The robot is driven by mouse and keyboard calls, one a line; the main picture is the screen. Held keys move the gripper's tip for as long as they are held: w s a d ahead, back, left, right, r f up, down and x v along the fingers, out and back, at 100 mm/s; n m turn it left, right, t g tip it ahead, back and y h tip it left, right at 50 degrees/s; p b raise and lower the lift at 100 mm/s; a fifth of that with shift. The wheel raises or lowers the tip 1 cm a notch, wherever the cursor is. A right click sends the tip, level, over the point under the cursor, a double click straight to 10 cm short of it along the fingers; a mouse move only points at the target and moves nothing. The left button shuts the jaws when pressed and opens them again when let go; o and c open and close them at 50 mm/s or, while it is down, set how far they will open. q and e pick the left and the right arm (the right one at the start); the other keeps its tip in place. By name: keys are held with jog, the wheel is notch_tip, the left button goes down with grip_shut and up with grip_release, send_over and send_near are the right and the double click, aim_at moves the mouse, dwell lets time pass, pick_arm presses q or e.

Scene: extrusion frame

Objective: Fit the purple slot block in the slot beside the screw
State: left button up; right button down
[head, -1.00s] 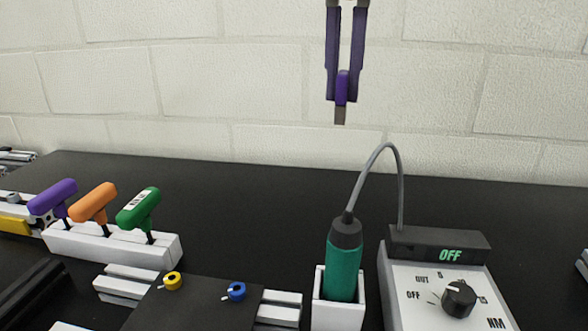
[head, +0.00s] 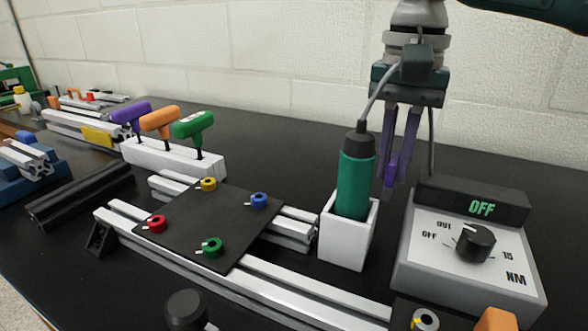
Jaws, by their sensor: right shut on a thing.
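My right gripper (head: 394,182) points down behind the green screwdriver, at the right of the head view. Its two purple-grey fingers are shut on a small purple slot block (head: 391,168), held at the fingertips and partly hidden by them. The silver extrusion frame (head: 285,282) lies on the table with a black plate (head: 205,222) on it. Collared screws in yellow (head: 208,184), blue (head: 259,200), red (head: 157,224) and green (head: 212,247) sit at the plate's corners. I cannot tell which screw the slot is beside. My left gripper is out of view.
The green screwdriver (head: 355,181) stands in a white holder (head: 345,238) left of the gripper. A grey control box (head: 468,250) reading OFF is to the right. Purple, orange and green T-handles stand in a white rack (head: 175,157).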

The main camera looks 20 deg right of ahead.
aim_at(387, 199)
jog(key=shift+f+b, duration=0.45)
jog(key=shift+f, duration=2.5)
jog(key=shift+f, duration=0.1)
jog(key=c, duration=1.2)
grip_release()
jog(key=shift+o, duration=0.2)
